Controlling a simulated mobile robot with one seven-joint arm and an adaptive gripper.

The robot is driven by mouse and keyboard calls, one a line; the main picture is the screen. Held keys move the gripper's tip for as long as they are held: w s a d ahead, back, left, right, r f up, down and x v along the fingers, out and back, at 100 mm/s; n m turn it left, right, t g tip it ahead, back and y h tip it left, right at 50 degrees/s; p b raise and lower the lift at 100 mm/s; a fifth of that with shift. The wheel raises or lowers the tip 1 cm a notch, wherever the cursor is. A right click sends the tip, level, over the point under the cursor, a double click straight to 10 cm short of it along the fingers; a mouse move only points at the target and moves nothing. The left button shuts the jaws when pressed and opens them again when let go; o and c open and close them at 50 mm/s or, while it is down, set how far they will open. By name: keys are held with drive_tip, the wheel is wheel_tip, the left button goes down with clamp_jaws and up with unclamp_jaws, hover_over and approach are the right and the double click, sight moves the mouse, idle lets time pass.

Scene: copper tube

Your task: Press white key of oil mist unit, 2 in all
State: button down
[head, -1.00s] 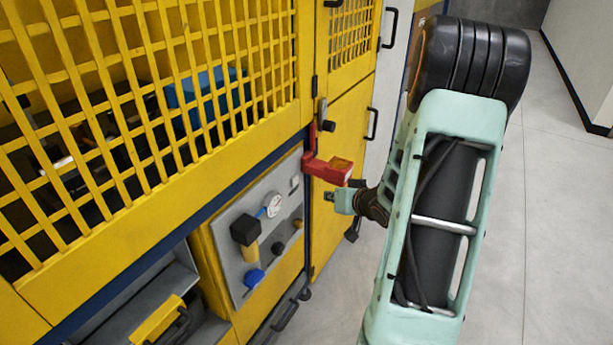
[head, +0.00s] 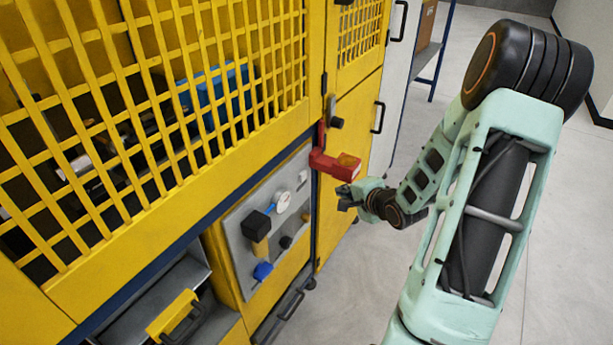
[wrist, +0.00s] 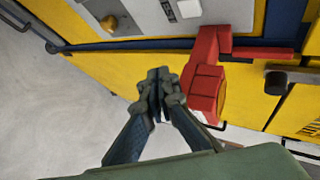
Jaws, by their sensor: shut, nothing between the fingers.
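The oil mist unit appears to be the grey panel (head: 236,216) on the yellow machine's front, with a round gauge and several knobs; its edge shows at the top of the wrist view (wrist: 150,18). The white key (wrist: 188,8) is a small pale square on that panel, beside a dark switch, at the wrist view's top edge. In the head view it is a small pale spot (head: 302,176) near the panel's upper right corner. My gripper (head: 343,198) is shut and empty, out in front of the machine and apart from the key. Its fingertips (wrist: 160,84) meet in the wrist view.
A red bracket or box (head: 338,165) juts out from the machine just above my gripper, and looks close beside the fingers in the wrist view (wrist: 207,88). Floor to the right is clear.

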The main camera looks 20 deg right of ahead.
sight(303, 176)
drive_tip(key=shift+w, duration=0.1)
drive_tip(key=w+a+b, duration=0.5)
drive_tip(key=w, duration=0.1)
drive_tip(key=shift+w+a, duration=0.2)
drive_tip(key=shift+w, duration=0.15)
drive_tip(key=shift+w, duration=0.1)
idle(1.4)
drive_tip(key=shift+w+a, duration=0.25)
drive_tip(key=shift+w+a, duration=0.25)
drive_tip(key=shift+w, duration=0.1)
idle(0.7)
drive_tip(key=shift+s, duration=0.1)
drive_tip(key=shift+s+d+p, duration=0.5)
drive_tip(key=shift+s+p, duration=0.1)
drive_tip(key=shift+p, duration=0.2)
